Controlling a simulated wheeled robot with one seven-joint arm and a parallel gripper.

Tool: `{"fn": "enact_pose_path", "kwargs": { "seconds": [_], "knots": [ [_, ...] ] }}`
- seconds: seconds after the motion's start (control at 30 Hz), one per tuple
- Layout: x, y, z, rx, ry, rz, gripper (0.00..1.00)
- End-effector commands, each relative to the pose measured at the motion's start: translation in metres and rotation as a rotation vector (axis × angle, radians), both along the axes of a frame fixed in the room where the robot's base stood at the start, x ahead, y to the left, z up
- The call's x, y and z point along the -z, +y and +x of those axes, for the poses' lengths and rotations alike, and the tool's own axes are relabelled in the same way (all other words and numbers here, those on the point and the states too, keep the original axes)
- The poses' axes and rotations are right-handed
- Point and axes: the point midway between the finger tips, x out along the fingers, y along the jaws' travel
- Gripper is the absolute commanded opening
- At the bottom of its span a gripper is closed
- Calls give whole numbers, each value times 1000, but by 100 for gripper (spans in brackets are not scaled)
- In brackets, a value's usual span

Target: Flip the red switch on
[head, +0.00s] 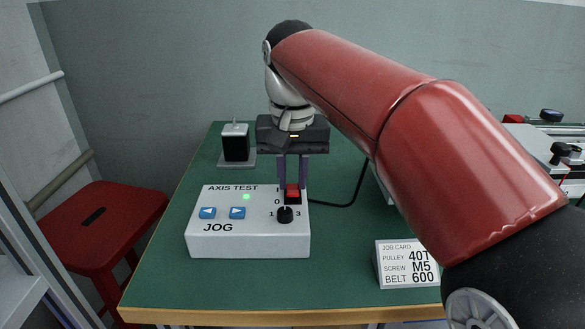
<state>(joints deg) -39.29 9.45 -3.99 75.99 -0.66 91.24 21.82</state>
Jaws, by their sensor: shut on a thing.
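The red switch (293,190) is on the upper right of the white AXIS TEST box (248,240) on the green table. My gripper (292,183) points down over the box, with its two purple fingers at either side of the switch. The fingers are shut on the red switch. A green light (246,197) glows on the box. I cannot tell which way the switch is tilted.
The box also carries two blue jog buttons (222,213) and a black knob (285,214). A job card (407,264) stands at the right front. A black motor-like block (236,145) stands behind. A cable (345,204) runs right. A red stool (92,225) is at left.

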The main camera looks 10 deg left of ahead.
Motion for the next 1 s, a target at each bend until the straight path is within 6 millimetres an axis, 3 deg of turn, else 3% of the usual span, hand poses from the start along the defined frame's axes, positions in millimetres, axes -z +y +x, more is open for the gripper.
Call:
{"fn": "enact_pose_path", "kwargs": {
  "seconds": [0.07, 0.1, 0.27, 0.57, 1.0],
  "knots": [
    [-1, 0, 0, 0, -3, 2, 0],
    [-1, 0, 0, 0, -3, 2, 22],
    [0, 0, 0, 0, -2, 1, 42],
    [-3, 0, 0, 0, -2, 0, 42],
    [-68, 0, -3, 0, -2, 0, 42]
  ]
}}
